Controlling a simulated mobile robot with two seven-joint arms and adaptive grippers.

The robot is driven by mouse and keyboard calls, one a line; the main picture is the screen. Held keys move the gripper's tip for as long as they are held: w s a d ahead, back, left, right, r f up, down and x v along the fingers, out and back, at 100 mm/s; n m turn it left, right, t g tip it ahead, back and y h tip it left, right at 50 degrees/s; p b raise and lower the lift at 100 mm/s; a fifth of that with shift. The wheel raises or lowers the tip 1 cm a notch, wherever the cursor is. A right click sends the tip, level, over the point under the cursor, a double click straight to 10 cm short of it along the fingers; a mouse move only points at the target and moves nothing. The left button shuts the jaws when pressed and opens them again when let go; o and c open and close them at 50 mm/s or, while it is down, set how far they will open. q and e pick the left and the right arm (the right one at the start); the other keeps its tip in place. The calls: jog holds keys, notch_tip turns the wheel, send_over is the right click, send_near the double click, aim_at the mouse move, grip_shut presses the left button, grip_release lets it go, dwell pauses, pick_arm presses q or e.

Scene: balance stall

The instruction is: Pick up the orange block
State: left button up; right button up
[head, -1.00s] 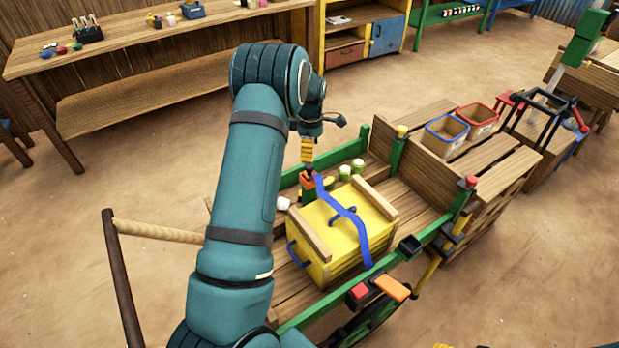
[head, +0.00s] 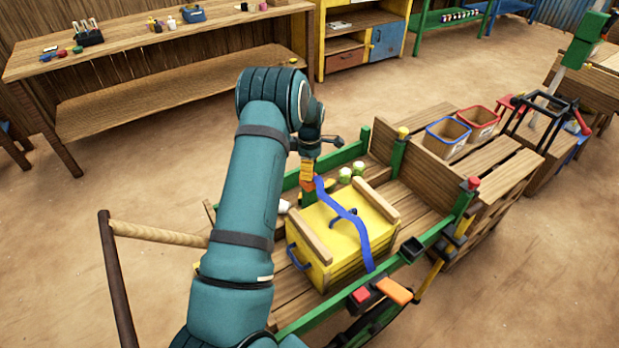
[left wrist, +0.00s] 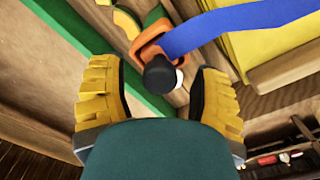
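An orange block-like piece (head: 308,184) sits at the far left corner of the yellow crate (head: 322,238), with a blue strap (head: 352,218) running from it across the lid. In the left wrist view the orange piece (left wrist: 149,38) looks bracket-shaped, with a black round knob (left wrist: 160,78) in front. My left gripper (head: 308,167) points down just above it. In the left wrist view its yellow fingers (left wrist: 160,92) are spread on both sides of the knob, with gaps. My right gripper is out of view.
The wooden cart has green rails (head: 310,317) and corner posts. Pale green round items (head: 351,172) stand behind the crate. Blue (head: 447,134) and red (head: 478,122) bins stand to the right.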

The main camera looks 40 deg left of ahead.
pick_arm(q)
grip_shut()
jog(key=shift+r, duration=0.1)
